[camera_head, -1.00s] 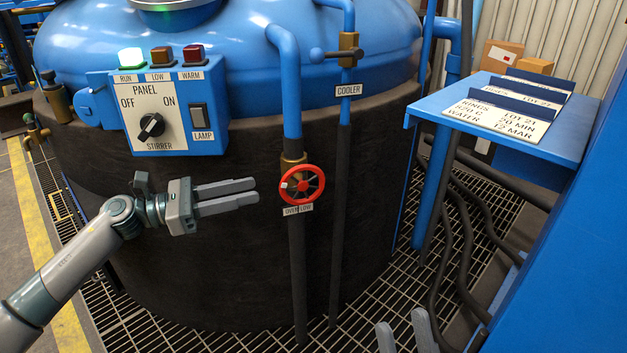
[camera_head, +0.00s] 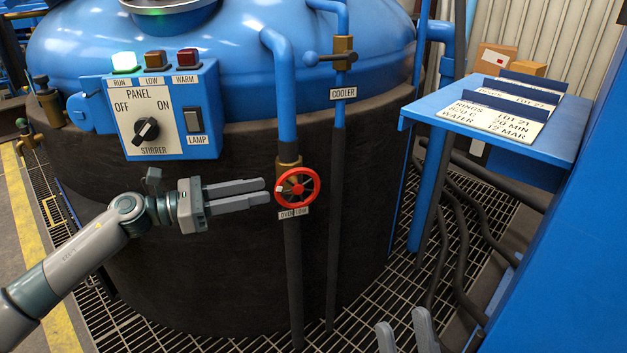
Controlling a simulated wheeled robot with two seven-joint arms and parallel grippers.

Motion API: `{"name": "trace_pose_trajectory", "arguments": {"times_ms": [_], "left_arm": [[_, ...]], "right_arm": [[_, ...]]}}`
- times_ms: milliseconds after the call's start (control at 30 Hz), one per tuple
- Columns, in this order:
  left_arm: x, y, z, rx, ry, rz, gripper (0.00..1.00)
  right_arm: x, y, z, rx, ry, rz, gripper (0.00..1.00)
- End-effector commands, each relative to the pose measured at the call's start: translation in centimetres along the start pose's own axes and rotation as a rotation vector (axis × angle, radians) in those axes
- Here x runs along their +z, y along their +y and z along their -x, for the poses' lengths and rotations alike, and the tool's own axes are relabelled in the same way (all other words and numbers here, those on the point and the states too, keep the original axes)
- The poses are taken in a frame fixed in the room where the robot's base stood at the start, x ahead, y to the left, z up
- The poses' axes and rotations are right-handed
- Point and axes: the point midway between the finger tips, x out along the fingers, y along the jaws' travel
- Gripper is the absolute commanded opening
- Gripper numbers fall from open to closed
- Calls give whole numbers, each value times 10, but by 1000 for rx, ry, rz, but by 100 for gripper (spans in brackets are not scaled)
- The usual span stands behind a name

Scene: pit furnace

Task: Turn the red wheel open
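The red wheel (camera_head: 313,188) is a small spoked handwheel on a brass valve (camera_head: 289,161) in the blue and dark overflow pipe, in front of the vessel. The "OVERFLOW" label (camera_head: 293,214) is just below it. My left gripper (camera_head: 268,192) points right, with its fingertips close to the left rim of the wheel. Its two fingers are slightly apart with nothing seen between them. Whether the tips touch the rim is not clear. My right gripper (camera_head: 402,330) shows only as two separated fingertips at the bottom edge, with nothing between them.
A blue control panel (camera_head: 165,110) with lamps and a stirrer knob is above my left gripper. The cooler pipe (camera_head: 338,200) runs just right of the wheel. A blue shelf (camera_head: 560,158) with cards is at the right. Dark hoses (camera_head: 462,250) hang over the grating floor.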

Motion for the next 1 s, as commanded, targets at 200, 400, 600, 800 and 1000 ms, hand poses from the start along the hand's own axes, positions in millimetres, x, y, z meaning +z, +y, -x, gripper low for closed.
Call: {"name": "trace_pose_trajectory", "arguments": {"times_ms": [200,400,600,800,1000], "left_arm": [[1,0,-40,-2,-2,0,31],[1,0,-77,-1,-2,-2,31],[0,0,-109,-1,0,0,31],[0,0,-130,1,0,0,31],[0,0,-136,1,0,-1,31]], "right_arm": [[-1,1,0,-1,12,1,31],[-5,2,-3,-3,40,6,31],[-9,4,-6,-6,67,11,31],[-12,5,-6,-5,83,13,31],[-14,6,-7,-5,95,15,31]]}}
